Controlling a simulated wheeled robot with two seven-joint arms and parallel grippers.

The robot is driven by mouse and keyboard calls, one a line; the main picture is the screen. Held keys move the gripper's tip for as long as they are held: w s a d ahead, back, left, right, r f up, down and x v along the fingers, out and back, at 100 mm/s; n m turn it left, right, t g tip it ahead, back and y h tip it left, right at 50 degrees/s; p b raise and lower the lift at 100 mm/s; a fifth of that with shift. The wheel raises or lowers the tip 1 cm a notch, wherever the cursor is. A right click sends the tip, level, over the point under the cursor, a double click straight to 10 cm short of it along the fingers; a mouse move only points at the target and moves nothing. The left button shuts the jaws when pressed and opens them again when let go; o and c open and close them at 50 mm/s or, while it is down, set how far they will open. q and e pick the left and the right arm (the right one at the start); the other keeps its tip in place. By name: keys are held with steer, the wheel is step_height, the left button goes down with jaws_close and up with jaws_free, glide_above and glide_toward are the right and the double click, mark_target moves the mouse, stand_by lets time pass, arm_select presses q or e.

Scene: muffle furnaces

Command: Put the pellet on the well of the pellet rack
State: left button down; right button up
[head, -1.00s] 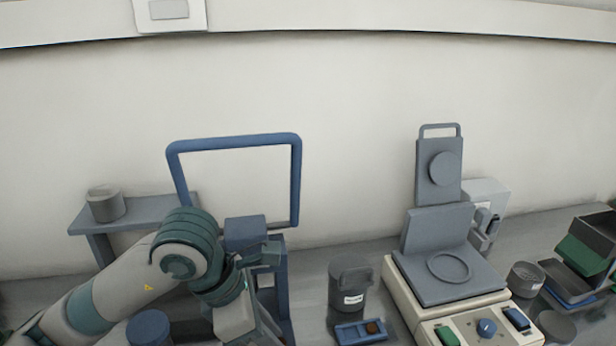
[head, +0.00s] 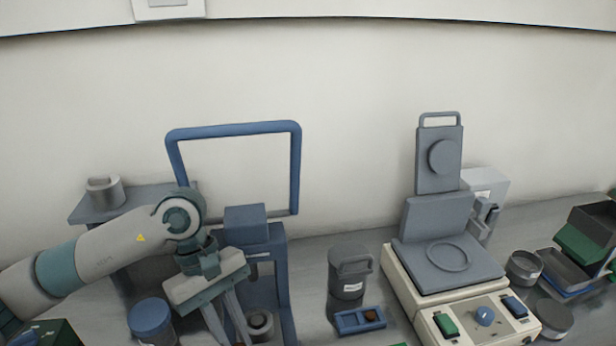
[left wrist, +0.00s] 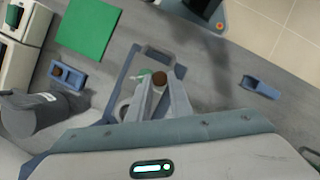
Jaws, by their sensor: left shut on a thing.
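The pellet rack (head: 346,324) is a small blue block at the bottom of the head view, with a brown pellet (head: 371,315) in its right well. The rack also shows at the upper left of the left wrist view (left wrist: 79,78). My left gripper (left wrist: 157,88) is shut on another small brown pellet (left wrist: 160,77) at its fingertips. In the head view, my left gripper (head: 228,335) points down in front of the blue press, left of the rack. Its fingertips there are cut off by the frame edge. My right gripper is out of view.
The blue press (head: 262,240) with its tall frame stands beside my left gripper, with a metal ring (head: 260,322) on its base. A dark canister (head: 348,272) stands behind the rack. A blue-lidded jar (head: 150,314) is at left; a beige hot-plate device (head: 450,312) is at right.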

arm_select(q)
steer(key=a+f+m+g+y, duration=0.1)
steer(key=a+m+y, duration=0.2)
steer(key=a+m, duration=0.4)
steer(key=shift+a+f+m, duration=0.2)
steer(key=shift+f+m, duration=0.05)
steer(key=shift+m, duration=0.75)
steer(key=shift+d, duration=0.1)
steer(key=shift+w, duration=0.1)
